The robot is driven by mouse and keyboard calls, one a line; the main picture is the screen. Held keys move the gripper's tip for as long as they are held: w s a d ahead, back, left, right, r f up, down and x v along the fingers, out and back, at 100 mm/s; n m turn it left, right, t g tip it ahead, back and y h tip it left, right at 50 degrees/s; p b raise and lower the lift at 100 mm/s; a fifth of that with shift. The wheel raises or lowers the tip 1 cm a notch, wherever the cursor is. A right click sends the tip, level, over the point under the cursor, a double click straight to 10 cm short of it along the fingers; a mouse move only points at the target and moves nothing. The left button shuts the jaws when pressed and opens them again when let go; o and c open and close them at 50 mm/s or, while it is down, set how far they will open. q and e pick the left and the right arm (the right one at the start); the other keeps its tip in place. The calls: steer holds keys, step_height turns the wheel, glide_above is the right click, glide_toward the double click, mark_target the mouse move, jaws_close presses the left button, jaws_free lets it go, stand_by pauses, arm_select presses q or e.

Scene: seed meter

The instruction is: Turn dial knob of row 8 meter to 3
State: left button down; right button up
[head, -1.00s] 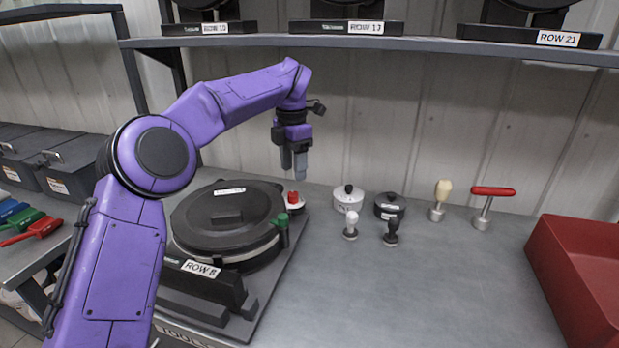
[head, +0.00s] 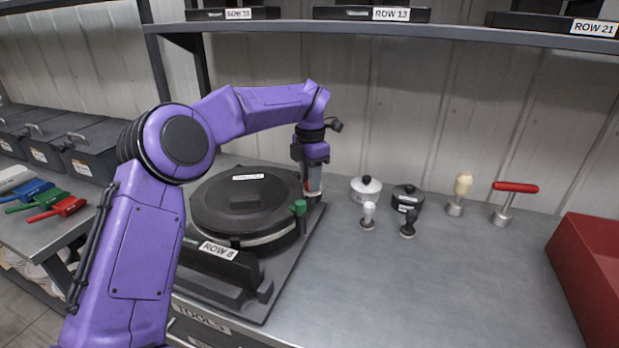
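The row 8 meter (head: 245,207) is a round black-lidded unit on a dark base, with a ROW 8 label (head: 218,250) on its front. A green knob (head: 299,207) stands at its right edge. The red-topped dial knob (head: 313,188) is at the back right of the base, mostly hidden by my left gripper (head: 312,180). That gripper points down at the knob, with its fingertips at or beside it. I cannot tell whether the fingers touch it or how far apart they are. The dial's numbers are not readable. My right gripper is out of view.
A white-lidded pot (head: 366,190), a black pot (head: 407,197), small white and black knobs, a cream-handled tool (head: 462,190) and a red-handled tool (head: 510,200) stand to the right. A red bin (head: 590,265) is at far right. A shelf (head: 400,30) spans above.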

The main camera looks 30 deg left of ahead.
arm_select(q)
steer(key=shift+r+m+p, duration=0.15)
steer(key=shift+m+p, duration=0.15)
steer(key=shift+p, duration=0.3)
steer(key=m+p, duration=0.3)
steer(key=p, duration=0.1)
steer(key=shift+r+p, duration=0.1)
steer(key=shift+p, duration=0.25)
steer(key=shift+f+m+p, duration=0.2)
steer(key=shift+m+p, duration=0.8)
steer(key=shift+p, duration=0.1)
steer(key=shift+f, duration=0.1)
steer(key=shift+m, duration=0.3)
steer(key=c, duration=0.8)
jaws_free()
steer(key=shift+c, duration=0.2)
